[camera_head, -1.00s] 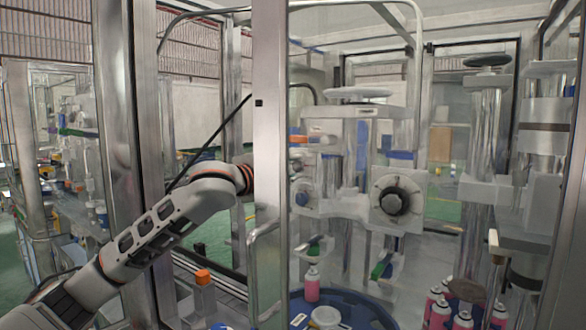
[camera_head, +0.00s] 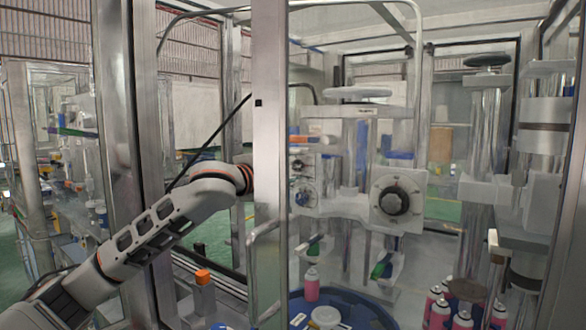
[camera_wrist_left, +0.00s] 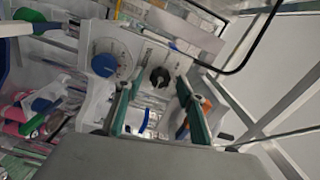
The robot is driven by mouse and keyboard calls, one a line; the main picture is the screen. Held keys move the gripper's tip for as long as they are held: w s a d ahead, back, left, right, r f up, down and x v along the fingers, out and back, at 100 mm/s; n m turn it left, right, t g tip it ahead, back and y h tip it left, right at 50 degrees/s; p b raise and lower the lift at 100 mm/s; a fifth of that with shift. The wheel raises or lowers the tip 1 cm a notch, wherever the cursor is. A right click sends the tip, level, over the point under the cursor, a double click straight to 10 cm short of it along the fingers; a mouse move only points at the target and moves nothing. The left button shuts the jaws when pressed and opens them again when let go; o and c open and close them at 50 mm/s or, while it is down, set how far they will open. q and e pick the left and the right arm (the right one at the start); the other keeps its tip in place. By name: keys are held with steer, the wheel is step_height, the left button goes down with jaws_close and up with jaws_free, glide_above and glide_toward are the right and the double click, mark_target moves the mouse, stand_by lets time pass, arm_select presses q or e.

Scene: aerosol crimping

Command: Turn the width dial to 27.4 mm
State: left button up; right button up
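A large dial with a black knob (camera_head: 395,201) and a marked face sits on a pale housing at the middle right of the head view. Contact cannot be told. A blue knob (camera_wrist_left: 105,65) with a marked ring is to its left. The scale readings are too small to read.
A metal post (camera_head: 270,120) stands in front of the machine. A metal column (camera_head: 482,170) stands at right.

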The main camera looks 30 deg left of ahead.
arm_select(q)
steer(key=s+a, duration=0.1)
steer(key=s, duration=1.1)
steer(key=shift+a, duration=0.3)
stand_by(0.4)
